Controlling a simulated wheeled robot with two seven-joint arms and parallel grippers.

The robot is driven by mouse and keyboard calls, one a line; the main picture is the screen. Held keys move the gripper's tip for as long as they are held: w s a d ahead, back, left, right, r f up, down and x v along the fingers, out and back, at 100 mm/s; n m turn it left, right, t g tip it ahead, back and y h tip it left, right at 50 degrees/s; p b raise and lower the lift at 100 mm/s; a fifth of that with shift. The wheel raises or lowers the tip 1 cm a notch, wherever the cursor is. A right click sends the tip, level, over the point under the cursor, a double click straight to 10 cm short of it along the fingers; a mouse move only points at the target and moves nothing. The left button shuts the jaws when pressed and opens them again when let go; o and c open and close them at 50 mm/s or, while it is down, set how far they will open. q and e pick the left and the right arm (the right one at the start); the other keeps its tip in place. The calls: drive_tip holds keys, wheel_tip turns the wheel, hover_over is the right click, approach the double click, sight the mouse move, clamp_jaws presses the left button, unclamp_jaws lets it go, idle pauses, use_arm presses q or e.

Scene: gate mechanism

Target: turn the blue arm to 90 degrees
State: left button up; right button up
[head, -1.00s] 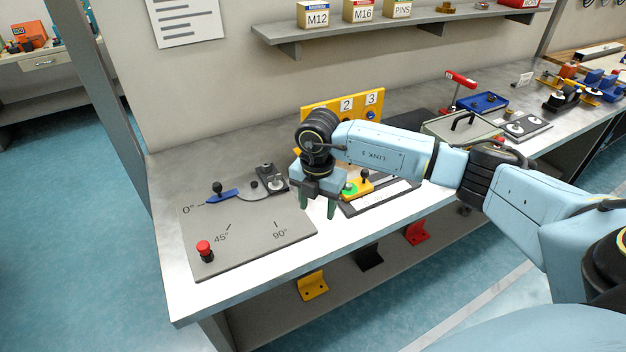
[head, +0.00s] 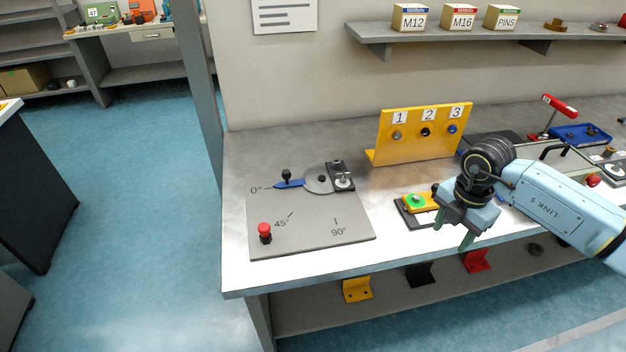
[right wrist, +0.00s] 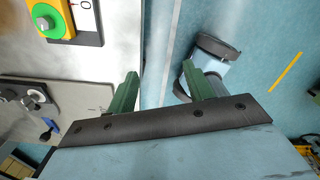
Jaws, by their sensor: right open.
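The blue arm (head: 291,184) lies on a grey plate (head: 300,232) marked 0°, 45° and 90°, and its tip points at the 0° mark. A black knob (head: 286,174) stands on the arm, and its other end meets a round grey disc (head: 319,184) by a dark clamp block. In the right wrist view the blue arm (right wrist: 47,131) shows small at the left. My right gripper (head: 452,240) is open and empty, over the bench's front edge, well right of the plate. Its green fingers (right wrist: 163,95) are apart in the right wrist view. My left gripper is out of view.
A red button (head: 264,229) stands at the plate's front left corner. A yellow box with a green button (head: 416,201) sits between plate and right gripper. A yellow panel numbered 1 to 3 (head: 420,148) stands behind. The bench between plate and box is clear.

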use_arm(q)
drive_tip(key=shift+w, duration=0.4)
